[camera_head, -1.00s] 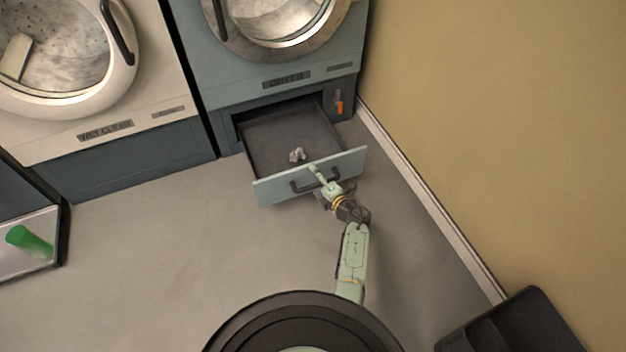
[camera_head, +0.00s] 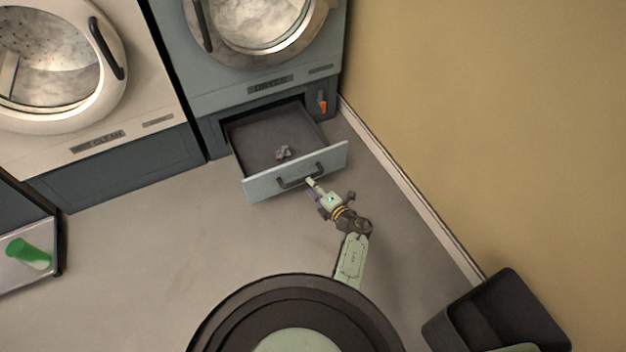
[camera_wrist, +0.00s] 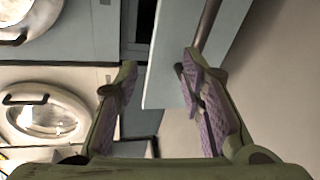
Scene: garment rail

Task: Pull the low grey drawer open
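The low grey drawer (camera_head: 260,177) under the dryer is pulled well out, with its dark inside showing. A dark bar handle (camera_head: 302,176) runs across its front. A small crumpled grey thing (camera_head: 284,153) lies in the drawer. My gripper (camera_head: 315,191) is just in front of the handle, on the room side. In the wrist view my gripper (camera_wrist: 156,75) has its two purple-padded fingers wide apart with nothing held. The pale drawer front (camera_wrist: 165,60) shows beyond and between them. The handle (camera_wrist: 207,25) is near the right fingertip; whether they touch I cannot tell.
The dryer (camera_head: 265,82) stands above the drawer, with a pale washer (camera_head: 150,85) to its left. A wall (camera_head: 480,110) closes the right side. A dark bin (camera_head: 500,315) is at lower right, a green cup (camera_head: 28,253) at far left. Floor left of the drawer is clear.

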